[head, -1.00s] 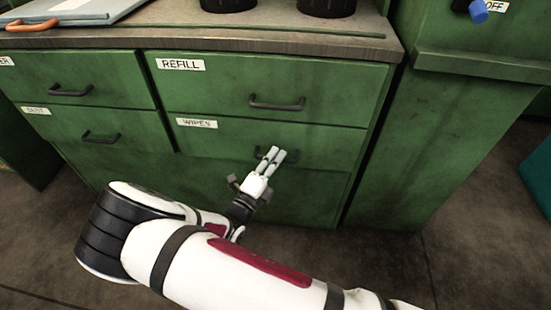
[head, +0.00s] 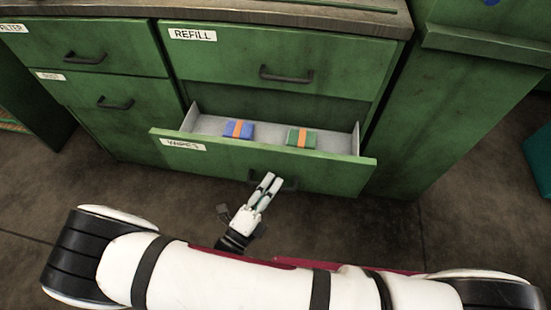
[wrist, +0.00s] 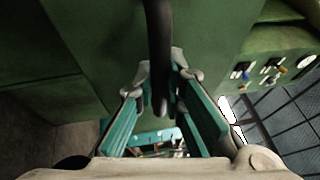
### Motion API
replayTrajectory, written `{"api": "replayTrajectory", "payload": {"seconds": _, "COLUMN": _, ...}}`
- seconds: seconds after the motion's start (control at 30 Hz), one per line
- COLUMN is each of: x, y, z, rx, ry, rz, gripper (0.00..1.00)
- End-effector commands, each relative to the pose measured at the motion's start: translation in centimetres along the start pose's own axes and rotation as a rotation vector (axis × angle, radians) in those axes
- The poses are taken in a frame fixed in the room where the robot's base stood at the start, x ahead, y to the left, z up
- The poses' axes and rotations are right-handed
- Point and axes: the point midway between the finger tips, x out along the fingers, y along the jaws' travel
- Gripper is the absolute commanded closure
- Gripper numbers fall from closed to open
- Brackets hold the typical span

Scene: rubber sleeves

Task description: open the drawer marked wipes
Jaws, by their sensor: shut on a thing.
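The drawer marked WIPES (head: 225,152) is pulled out of the green cabinet, below the REFILL drawer (head: 230,50). Inside it lie a blue packet with an orange band (head: 231,129) and a green packet with an orange band (head: 308,138). My gripper (head: 266,182) is at the drawer's front, shut on its dark handle (head: 289,184). In the wrist view the dark handle (wrist: 158,50) runs down between the two fingers of my gripper (wrist: 163,105). Part of the handle is hidden behind the fingers.
The DUST drawer (head: 80,105) and the FILTER drawer (head: 40,45) at the left are shut, as is REFILL. A green cabinet side (head: 440,110) stands at the right. Bare floor (head: 90,190) lies in front.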

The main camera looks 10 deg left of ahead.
Motion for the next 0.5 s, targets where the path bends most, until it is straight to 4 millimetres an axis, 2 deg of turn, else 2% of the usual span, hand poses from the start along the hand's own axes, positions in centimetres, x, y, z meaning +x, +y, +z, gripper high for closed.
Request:
{"api": "replayTrajectory", "payload": {"seconds": 0.03, "x": -1.0, "y": -0.2, "z": -0.4, "rx": 0.000, "ry": -0.002, "rz": 0.004, "gripper": 1.00}}
{"api": "replayTrajectory", "payload": {"seconds": 0.2, "x": -3.5, "y": -0.7, "z": -1.4, "rx": 0.000, "ry": -0.002, "rz": 0.003, "gripper": 1.00}}
{"api": "replayTrajectory", "payload": {"seconds": 0.5, "x": -5.4, "y": -1.1, "z": -2.2, "rx": 0.001, "ry": 0.001, "rz": 0.002, "gripper": 1.00}}
